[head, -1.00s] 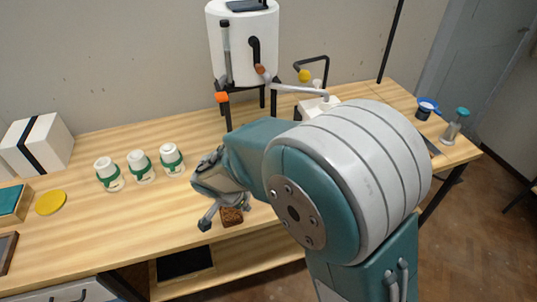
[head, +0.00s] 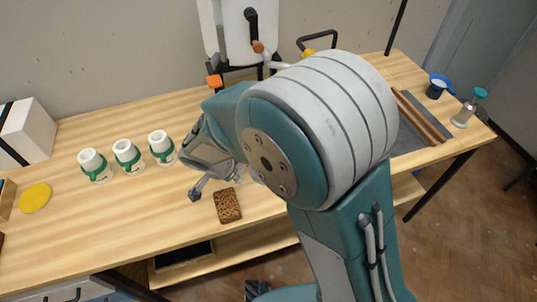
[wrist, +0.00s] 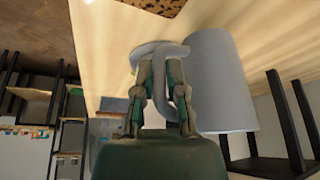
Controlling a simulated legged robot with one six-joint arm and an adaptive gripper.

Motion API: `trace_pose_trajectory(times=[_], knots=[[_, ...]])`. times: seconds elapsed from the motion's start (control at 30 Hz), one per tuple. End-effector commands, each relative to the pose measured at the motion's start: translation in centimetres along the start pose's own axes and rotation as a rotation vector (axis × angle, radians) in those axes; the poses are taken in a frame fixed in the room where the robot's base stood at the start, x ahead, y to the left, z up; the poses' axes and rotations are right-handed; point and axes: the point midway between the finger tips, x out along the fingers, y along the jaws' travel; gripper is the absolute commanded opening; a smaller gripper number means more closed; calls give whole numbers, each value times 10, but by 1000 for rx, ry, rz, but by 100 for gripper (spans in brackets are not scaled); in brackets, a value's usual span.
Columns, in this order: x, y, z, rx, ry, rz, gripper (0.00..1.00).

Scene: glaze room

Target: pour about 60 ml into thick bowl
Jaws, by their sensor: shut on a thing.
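My gripper (wrist: 161,72) is shut on the curved handle of a grey cylindrical jug (wrist: 222,85) in the wrist view. The jug's body lies to the right of the fingers, and its contents are not visible. In the head view my gripper (head: 214,180) is over the front middle of the bench, partly behind my arm, and I cannot make out the jug there. A pale rounded shape (wrist: 148,49) shows just beyond the fingers in the wrist view. I cannot tell whether it is the thick bowl, which I cannot identify in either view.
A brown speckled block (head: 228,205) lies near the bench's front edge. Three white jars with green bands (head: 125,155) and a yellow disc (head: 36,197) stand left. A white tank (head: 233,35) stands behind. Wooden bars (head: 422,117), a blue-rimmed cup (head: 437,88) and a teal-topped container (head: 470,108) are right.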

Motion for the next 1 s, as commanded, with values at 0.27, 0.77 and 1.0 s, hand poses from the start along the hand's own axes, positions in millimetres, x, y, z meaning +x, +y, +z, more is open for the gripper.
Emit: trace_pose_trajectory(times=[0.27, 0.77, 1.0], knots=[[5, 4, -4, 17, -59, -36, 0], [-1, 15, -26, 87, -311, -187, 0], [-11, 22, -41, 118, -443, -261, 0]])
